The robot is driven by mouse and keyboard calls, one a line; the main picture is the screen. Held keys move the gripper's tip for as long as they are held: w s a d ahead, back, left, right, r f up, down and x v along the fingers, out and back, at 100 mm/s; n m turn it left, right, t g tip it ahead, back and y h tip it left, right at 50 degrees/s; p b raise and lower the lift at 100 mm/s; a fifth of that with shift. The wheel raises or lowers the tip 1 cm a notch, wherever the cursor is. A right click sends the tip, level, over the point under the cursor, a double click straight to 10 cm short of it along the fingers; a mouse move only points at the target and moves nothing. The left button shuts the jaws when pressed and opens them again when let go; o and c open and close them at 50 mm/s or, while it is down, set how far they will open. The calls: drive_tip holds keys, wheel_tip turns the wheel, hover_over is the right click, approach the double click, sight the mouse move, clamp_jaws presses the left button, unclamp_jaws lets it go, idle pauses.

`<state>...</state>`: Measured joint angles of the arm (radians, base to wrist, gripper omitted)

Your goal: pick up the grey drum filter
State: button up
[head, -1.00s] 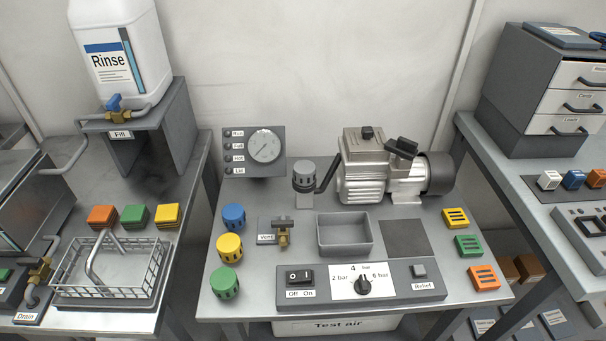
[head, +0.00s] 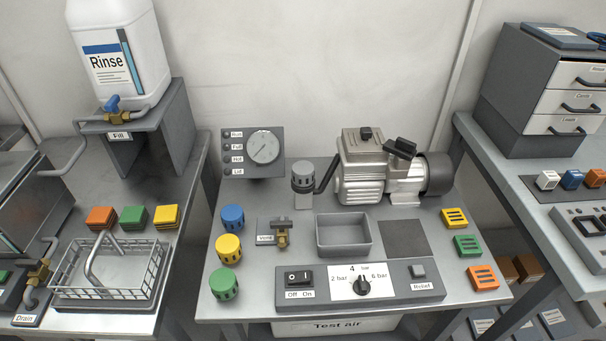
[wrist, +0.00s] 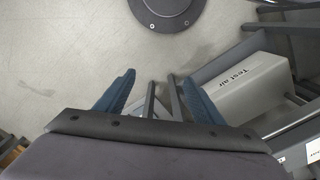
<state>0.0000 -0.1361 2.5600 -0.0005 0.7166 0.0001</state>
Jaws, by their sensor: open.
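The grey drum filter (head: 302,178) sits upright on a light grey post at the back of the middle table, just left of the silver compressor (head: 370,170). A dark arm from the compressor reaches to its right side. My gripper (wrist: 160,84) shows only in the wrist view, with its two blue fingers apart and nothing between them. It is over the floor in front of the table, away from the filter. The filter does not show in the wrist view.
Blue, yellow and green drum filters (head: 229,247) stand at the table's left. A grey open bin (head: 343,246), a dark square pad (head: 404,239) and a control panel (head: 357,285) lie in front. The gauge panel (head: 252,151) stands behind left. The test air box (wrist: 235,85) is under the table.

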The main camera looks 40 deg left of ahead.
sight(304, 172)
drive_tip(key=w+a+r+t+p, duration=0.1)
drive_tip(key=w+r+p, duration=0.2)
drive_tip(key=r+p, duration=0.45)
drive_tip(key=w+a+r+t+p, duration=0.1)
drive_tip(key=w+r+p, duration=0.2)
drive_tip(key=r+p, duration=0.4)
drive_tip(key=w+a+r+n+t+y+p, duration=0.25)
drive_tip(key=w+a+r+p, duration=0.25)
drive_tip(key=w+a+p, duration=0.35)
drive_tip(key=w+a+f+n+t+y+b, duration=0.1)
drive_tip(key=w+a+n, duration=0.1)
drive_tip(key=a, duration=1)
drive_tip(key=w+a+f+n+t+y, duration=0.1)
drive_tip(key=a+n+t+y, duration=0.1)
drive_tip(key=a, duration=0.9)
drive_tip(key=shift+s+a+f+n+t+y, duration=0.35)
drive_tip(key=shift+s+a, duration=0.95)
drive_tip(key=shift+a, duration=2.05)
drive_tip(key=shift+s+a+f+n+y, duration=0.45)
drive_tip(key=shift+s+a, duration=0.9)
drive_tip(key=shift+a, duration=2)
drive_tip(key=shift+s+a+f+n+t+y, duration=0.2)
drive_tip(key=shift+s+a+n+y, duration=0.75)
drive_tip(key=shift+a, duration=2.4)
drive_tip(key=shift+s+m+p, duration=0.3)
drive_tip(key=shift+m+p, duration=0.05)
drive_tip(key=shift+m, duration=0.15)
